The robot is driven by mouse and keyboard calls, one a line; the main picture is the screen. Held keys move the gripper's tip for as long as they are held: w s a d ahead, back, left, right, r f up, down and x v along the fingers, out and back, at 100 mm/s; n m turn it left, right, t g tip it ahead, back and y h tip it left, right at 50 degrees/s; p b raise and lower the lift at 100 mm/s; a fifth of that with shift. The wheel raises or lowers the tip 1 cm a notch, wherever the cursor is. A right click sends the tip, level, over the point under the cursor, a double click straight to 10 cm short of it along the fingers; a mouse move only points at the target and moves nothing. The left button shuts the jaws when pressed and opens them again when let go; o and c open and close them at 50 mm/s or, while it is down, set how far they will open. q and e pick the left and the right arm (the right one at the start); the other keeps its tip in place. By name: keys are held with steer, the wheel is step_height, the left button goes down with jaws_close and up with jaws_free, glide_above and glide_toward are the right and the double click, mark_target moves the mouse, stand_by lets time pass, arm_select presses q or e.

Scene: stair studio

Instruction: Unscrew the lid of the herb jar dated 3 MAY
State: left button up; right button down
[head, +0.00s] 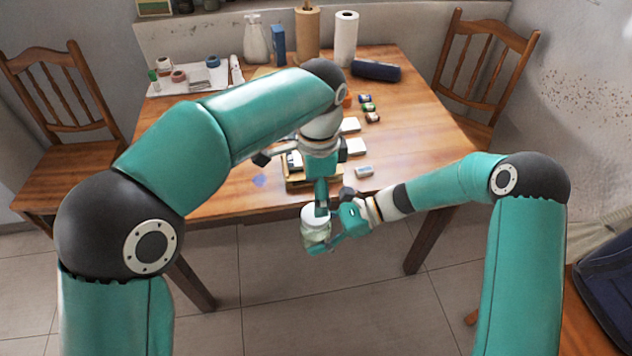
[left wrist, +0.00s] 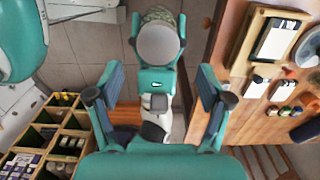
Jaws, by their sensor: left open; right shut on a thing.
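A glass herb jar (head: 316,236) with a pale round lid (head: 312,213) is held in the air off the table's front edge. My right gripper (head: 322,232) is shut around the jar's body. In the left wrist view the lid (left wrist: 159,44) faces the camera, with greenish herbs showing behind it between the right gripper's fingers (left wrist: 158,26). My left gripper (head: 321,205) points down above the jar; its fingers (left wrist: 158,100) are spread wide, with the lid beyond them and apart from them. No date on the jar is readable.
The wooden table (head: 235,200) lies behind the jar, with a wooden tray (left wrist: 239,62), small bottles (head: 368,106) and a dark blue case (head: 375,70). A compartmented wooden crate (left wrist: 60,131) shows at lower left in the left wrist view. Open floor lies below the jar.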

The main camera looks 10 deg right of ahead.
mark_target(315, 229)
arm_select(q)
step_height(315, 229, down, 6)
steer(key=shift+f, duration=0.1)
stand_by(0.4)
steer(key=c, duration=1.2)
steer(key=n, duration=0.4)
steer(key=shift+w+a, duration=0.1)
steer(key=n, duration=0.5)
steer(key=shift+r, duration=0.35)
steer(key=shift+r, duration=0.9)
